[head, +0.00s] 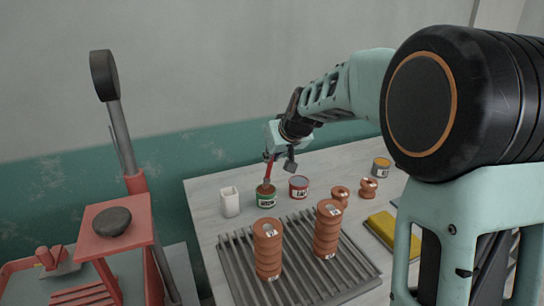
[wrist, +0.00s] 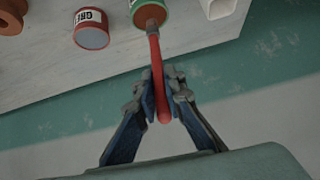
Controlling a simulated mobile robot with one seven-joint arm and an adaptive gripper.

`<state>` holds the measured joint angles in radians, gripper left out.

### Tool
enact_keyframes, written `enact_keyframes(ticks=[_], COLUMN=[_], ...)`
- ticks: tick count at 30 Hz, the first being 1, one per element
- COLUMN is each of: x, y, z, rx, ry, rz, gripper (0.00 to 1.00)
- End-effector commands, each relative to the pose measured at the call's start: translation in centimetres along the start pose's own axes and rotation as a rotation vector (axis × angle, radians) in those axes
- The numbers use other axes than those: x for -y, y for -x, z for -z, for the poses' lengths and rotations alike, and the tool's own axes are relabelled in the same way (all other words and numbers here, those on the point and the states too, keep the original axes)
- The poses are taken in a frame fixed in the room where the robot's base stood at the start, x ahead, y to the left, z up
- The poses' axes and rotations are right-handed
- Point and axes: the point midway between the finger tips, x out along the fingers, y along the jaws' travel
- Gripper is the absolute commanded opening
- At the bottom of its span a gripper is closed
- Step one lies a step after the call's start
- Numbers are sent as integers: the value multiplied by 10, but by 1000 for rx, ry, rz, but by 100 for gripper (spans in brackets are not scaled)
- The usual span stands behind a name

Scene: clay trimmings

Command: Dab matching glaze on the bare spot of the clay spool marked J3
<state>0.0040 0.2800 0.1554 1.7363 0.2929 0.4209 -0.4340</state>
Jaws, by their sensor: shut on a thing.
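My gripper (head: 280,162) is shut on the red handle of a brush (head: 268,172). In the wrist view my gripper's fingers (wrist: 162,95) pinch this red handle (wrist: 156,65). The brush's far end meets the open top of a green-labelled jar (head: 266,197); its bristles are hidden. Two tall ribbed clay spools (head: 267,255) (head: 328,232) stand upright on a slatted rack. Both carry pale patches and small tags too small to read, so I cannot tell which is J3.
The slatted rack (head: 236,268) fills the table's front. A white cup (head: 230,202) stands left of the jars. Two small clay spools (head: 340,196) (head: 368,188) and a yellow block (head: 394,233) lie to the right. A red-framed stand (head: 118,222) is left of the table.

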Motion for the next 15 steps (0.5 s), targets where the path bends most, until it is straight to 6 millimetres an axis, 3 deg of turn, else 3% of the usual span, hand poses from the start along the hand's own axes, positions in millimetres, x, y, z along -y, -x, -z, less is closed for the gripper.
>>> enact_keyframes(ticks=[15], x=[1], y=[34], z=[32], rx=[-5], ry=[1], rz=[-1], gripper=[0])
